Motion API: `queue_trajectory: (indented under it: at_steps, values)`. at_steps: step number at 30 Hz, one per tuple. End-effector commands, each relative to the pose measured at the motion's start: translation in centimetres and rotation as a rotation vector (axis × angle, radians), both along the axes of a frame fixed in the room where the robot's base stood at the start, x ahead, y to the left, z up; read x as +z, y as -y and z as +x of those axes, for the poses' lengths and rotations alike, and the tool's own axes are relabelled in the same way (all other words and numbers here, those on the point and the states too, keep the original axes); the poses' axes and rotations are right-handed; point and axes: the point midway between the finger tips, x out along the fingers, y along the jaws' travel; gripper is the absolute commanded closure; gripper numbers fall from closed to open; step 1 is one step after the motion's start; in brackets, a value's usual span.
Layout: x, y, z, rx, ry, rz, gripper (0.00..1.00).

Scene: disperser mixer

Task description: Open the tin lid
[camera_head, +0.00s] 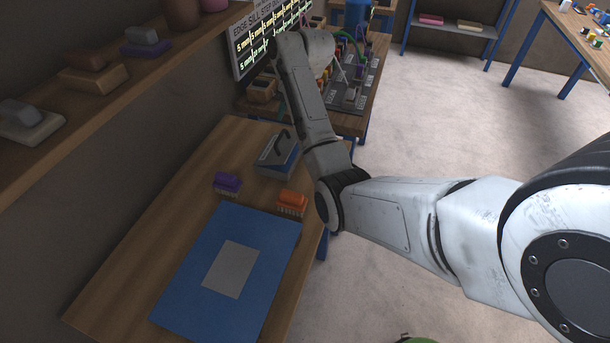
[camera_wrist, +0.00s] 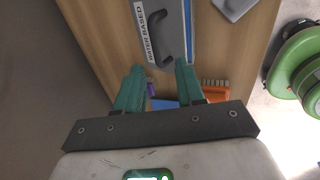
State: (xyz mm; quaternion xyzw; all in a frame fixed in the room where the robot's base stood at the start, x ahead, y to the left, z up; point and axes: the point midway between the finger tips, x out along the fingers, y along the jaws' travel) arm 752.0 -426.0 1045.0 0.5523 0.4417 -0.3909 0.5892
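A blue tin (camera_head: 277,158) with a grey top and a dark handle sits on the wooden table in the head view. The tin also shows in the wrist view (camera_wrist: 187,22), with a white label strip along its left side. Its dark curved handle (camera_wrist: 156,35) lies on the grey top, which looks closed. My gripper (camera_wrist: 160,68) is open, with two teal fingers spread apart. The near end of the handle appears between the fingertips. Nothing is held, and I cannot tell the height gap or any contact. In the head view I cannot make out the gripper.
A purple brush (camera_head: 227,183) and an orange brush (camera_head: 292,202) lie near the tin. A blue mat (camera_head: 190,270) with a grey square covers the table's near part. A shelf (camera_head: 100,95) with blocks runs along the wall. A cluttered bench (camera_head: 345,122) stands beyond.

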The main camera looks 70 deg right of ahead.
Motion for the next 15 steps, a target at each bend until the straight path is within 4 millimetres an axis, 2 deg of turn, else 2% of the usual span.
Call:
queue_trajectory:
  at_steps: [5,15]
  values:
    - [3.3,0.2,-1.0,-0.001,0.002,-0.004,0.62]
    - [0.6,-3.1,-0.6,-0.347,-0.029,0.061,0.62]
